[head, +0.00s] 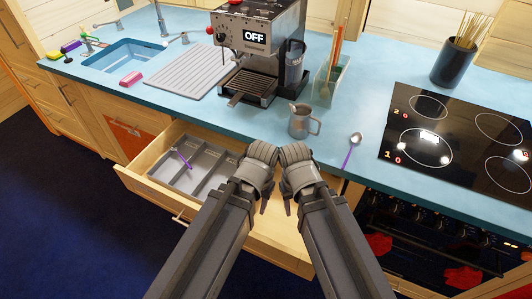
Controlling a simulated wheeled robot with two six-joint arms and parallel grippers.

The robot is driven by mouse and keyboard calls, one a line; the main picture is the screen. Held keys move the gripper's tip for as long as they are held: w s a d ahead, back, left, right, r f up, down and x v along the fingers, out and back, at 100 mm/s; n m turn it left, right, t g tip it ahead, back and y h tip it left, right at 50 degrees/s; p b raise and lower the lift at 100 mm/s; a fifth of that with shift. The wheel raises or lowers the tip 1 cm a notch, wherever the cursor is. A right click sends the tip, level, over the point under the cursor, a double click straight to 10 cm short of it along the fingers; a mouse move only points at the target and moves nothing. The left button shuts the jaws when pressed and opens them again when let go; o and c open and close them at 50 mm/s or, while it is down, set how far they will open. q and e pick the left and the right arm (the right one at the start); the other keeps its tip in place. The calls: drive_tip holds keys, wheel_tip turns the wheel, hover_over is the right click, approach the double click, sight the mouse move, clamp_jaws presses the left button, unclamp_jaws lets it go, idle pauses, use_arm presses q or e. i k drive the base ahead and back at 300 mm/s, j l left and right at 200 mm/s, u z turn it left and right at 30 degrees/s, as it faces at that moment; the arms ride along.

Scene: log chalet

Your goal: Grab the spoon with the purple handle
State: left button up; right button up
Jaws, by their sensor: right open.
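A spoon (350,153) with a purple handle lies on the blue counter, right of the metal pitcher. Its bowl points away from me and its handle end reaches the counter's front edge. A second thin purple-handled item (182,157) lies in the grey tray of the open drawer; what it is I cannot tell. My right gripper (295,153) is over the drawer's right part near the counter edge, left of the spoon, apart from it, open and empty. My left gripper (262,152) is close beside it; its fingers are hard to make out.
The drawer (141,187) is pulled out below the counter. A metal pitcher (301,122), a coffee machine (258,55), a utensil holder (333,80) and a black stovetop (461,137) stand around. A drying rack (187,72) and sink (122,57) are at left. Counter around the spoon is clear.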

sight(357, 137)
drive_tip(key=k+l+z, duration=0.35)
drive_tip(key=k, duration=0.2)
drive_tip(key=k+l+z, duration=0.35)
drive_tip(key=l, duration=0.25)
drive_tip(key=k+j, duration=0.05)
drive_tip(key=k, duration=0.05)
